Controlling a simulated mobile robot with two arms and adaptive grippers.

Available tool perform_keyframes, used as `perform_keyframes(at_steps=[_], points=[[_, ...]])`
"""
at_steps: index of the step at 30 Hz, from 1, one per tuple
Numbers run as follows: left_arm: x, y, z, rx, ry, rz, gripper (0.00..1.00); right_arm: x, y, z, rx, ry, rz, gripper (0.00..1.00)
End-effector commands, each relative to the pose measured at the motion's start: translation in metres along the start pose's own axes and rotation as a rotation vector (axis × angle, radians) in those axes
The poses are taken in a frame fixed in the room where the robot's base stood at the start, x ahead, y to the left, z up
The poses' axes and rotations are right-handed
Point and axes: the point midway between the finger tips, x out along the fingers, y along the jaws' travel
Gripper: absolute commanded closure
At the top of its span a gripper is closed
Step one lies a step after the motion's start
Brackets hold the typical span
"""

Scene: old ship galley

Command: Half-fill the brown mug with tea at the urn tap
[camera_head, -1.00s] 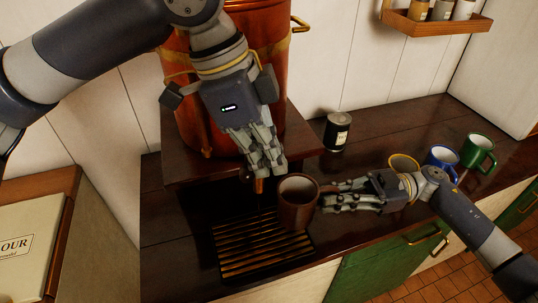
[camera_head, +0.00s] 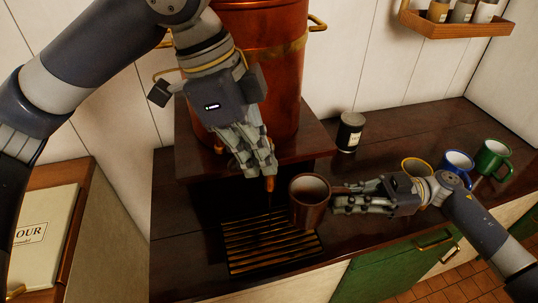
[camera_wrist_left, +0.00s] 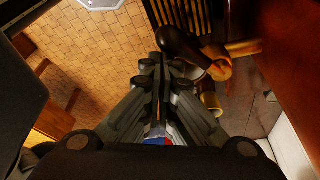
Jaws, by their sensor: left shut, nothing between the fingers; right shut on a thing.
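The brown mug (camera_head: 310,215) is upright at the right edge of the drip grille, to the right of the urn tap (camera_head: 270,184), not under it. I cannot make out any tea inside. My right gripper (camera_head: 338,201) is shut on the mug from its right side; the fingers hide the handle. My left gripper (camera_head: 264,170) is shut and empty at the tap, hiding its upper part. In the left wrist view a dark rounded handle with brass parts (camera_wrist_left: 214,71) lies just beyond the fingertips. The copper urn (camera_head: 262,55) stands on a raised wooden stand.
The slatted drip grille (camera_head: 262,248) lies below the tap. A black labelled tin (camera_head: 350,132) stands behind my right gripper. A yellow-rimmed mug (camera_head: 417,166), a blue mug (camera_head: 458,163) and a green mug (camera_head: 493,158) stand at the right, close to my right arm.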

Motion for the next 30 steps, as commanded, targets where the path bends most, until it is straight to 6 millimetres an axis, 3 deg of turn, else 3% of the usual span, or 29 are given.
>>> perform_keyframes(at_steps=[15, 30], points=[[-0.009, -0.01, 0.03, -0.002, 0.0, 0.0, 1.0, 0.0, 0.0, -0.002, -0.002, 0.003, 0.0, 1.0], [-0.013, -0.019, 0.041, -0.001, 0.0, -0.001, 1.0, 0.0, 0.0, -0.001, -0.002, 0.003, 0.0, 1.0]])
